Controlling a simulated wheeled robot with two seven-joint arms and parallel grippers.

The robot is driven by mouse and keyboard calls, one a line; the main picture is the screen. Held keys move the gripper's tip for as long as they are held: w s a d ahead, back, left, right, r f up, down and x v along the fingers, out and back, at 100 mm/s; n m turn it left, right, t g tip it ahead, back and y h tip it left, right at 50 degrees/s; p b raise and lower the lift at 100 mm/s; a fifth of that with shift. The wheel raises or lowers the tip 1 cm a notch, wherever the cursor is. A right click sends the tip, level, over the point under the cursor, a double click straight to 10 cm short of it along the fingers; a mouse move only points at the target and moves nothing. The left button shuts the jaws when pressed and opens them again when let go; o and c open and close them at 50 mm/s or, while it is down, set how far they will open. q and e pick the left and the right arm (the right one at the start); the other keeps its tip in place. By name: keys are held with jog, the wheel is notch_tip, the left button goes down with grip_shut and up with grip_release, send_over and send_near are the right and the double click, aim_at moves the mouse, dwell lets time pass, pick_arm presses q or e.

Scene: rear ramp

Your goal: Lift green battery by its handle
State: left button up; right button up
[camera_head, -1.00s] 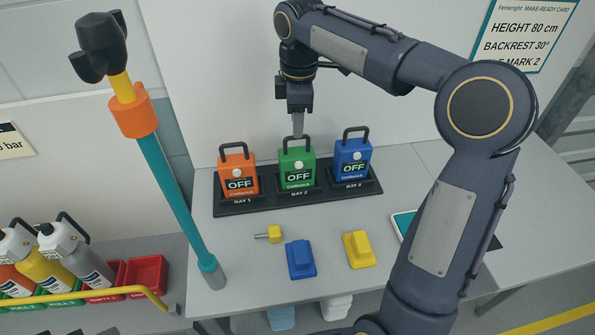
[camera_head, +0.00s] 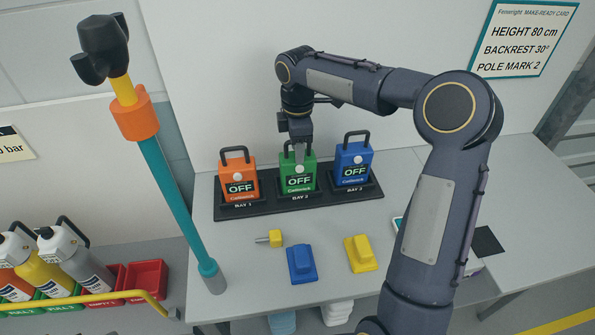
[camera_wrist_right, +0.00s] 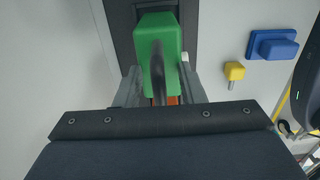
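The green battery (camera_head: 297,176) stands upright in the middle bay of the black dock (camera_head: 228,210), with OFF on its display. Its dark handle (camera_wrist_right: 157,72) shows in the right wrist view between the two fingers. My right gripper (camera_head: 299,153) points down at the top of the green battery and partly covers the handle in the head view. In the right wrist view its grey fingers (camera_wrist_right: 158,92) stand apart, one on each side of the handle, with gaps visible. My left gripper is not in view.
An orange battery (camera_head: 238,182) and a blue battery (camera_head: 352,166) stand in the bays on either side. A yellow knob (camera_head: 276,238), a blue block (camera_head: 301,264) and a yellow block (camera_head: 360,254) lie in front. A teal pole (camera_head: 175,190) rises at left.

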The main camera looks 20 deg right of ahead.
grip_shut()
jog(key=shift+r, duration=0.15)
dwell(1.2)
